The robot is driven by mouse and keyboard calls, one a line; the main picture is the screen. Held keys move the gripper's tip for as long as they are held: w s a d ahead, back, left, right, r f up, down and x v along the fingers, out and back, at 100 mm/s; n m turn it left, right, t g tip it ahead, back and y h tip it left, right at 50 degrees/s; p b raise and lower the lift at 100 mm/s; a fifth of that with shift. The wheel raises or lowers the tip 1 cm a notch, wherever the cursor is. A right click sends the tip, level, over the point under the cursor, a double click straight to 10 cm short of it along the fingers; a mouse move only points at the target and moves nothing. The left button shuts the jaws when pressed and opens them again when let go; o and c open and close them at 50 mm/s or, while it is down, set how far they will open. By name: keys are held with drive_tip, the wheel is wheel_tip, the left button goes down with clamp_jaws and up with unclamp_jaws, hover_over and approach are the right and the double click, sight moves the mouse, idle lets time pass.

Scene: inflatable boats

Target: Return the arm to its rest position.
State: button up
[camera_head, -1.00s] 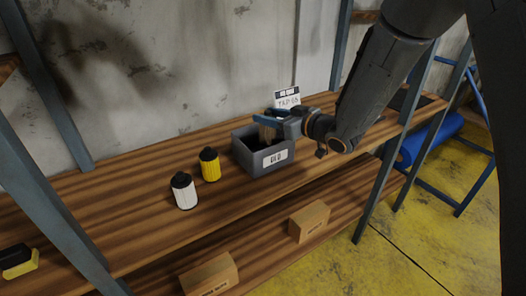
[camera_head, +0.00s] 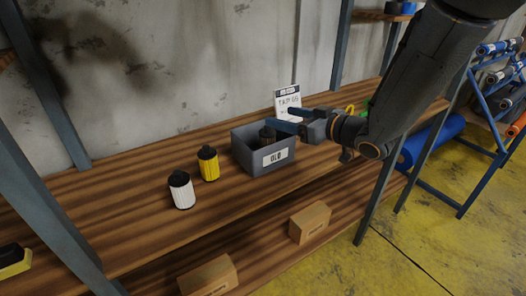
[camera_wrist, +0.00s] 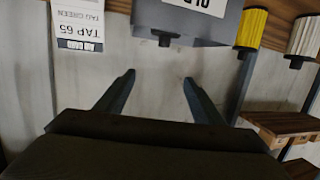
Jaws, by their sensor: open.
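My gripper (camera_head: 292,121) is open and empty at the right rim of the grey bin labelled OLD (camera_head: 254,166). Its fingers point left, over the bin's back right corner. A dark-capped item (camera_head: 267,134) stands inside the bin, apart from the fingers as far as I can tell. In the wrist view the two fingers (camera_wrist: 158,88) are spread with nothing between them, and the bin (camera_wrist: 190,22) shows upside down beyond them. My arm reaches in from the upper right.
A yellow filter (camera_head: 209,165) and a white filter (camera_head: 182,192) stand on the shelf left of the bin. A tag card (camera_head: 288,99) stands behind it. Cardboard boxes (camera_head: 310,222) lie on the lower shelf. Blue rack posts (camera_head: 379,195) flank the right side.

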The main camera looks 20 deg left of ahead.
drive_tip(key=shift+s+d+r, duration=0.1)
drive_tip(key=shift+s+d, duration=0.15)
drive_tip(key=shift+d, duration=0.2)
drive_tip(key=d+f+m+h, duration=0.2)
drive_tip(key=d+h, duration=0.2)
drive_tip(key=d, duration=0.3)
drive_tip(key=d+f+m+t+h, duration=0.1)
drive_tip(key=d+f+m+h, duration=0.2)
drive_tip(key=d, duration=0.5)
drive_tip(key=d+f+m+h, duration=0.2)
drive_tip(key=d+h, duration=0.2)
drive_tip(key=d, duration=0.3)
drive_tip(key=s+d+f+m+g+h, duration=0.1)
drive_tip(key=s+d+m+g, duration=0.1)
drive_tip(key=s, duration=0.8)
drive_tip(key=s+d+f+m+g+h, duration=0.1)
drive_tip(key=s+d+g, duration=0.4)
drive_tip(key=s, duration=0.6)
drive_tip(key=shift+d+f+m+h, duration=0.4)
drive_tip(key=shift+d+f+m, duration=0.25)
drive_tip(key=shift+d+m, duration=0.45)
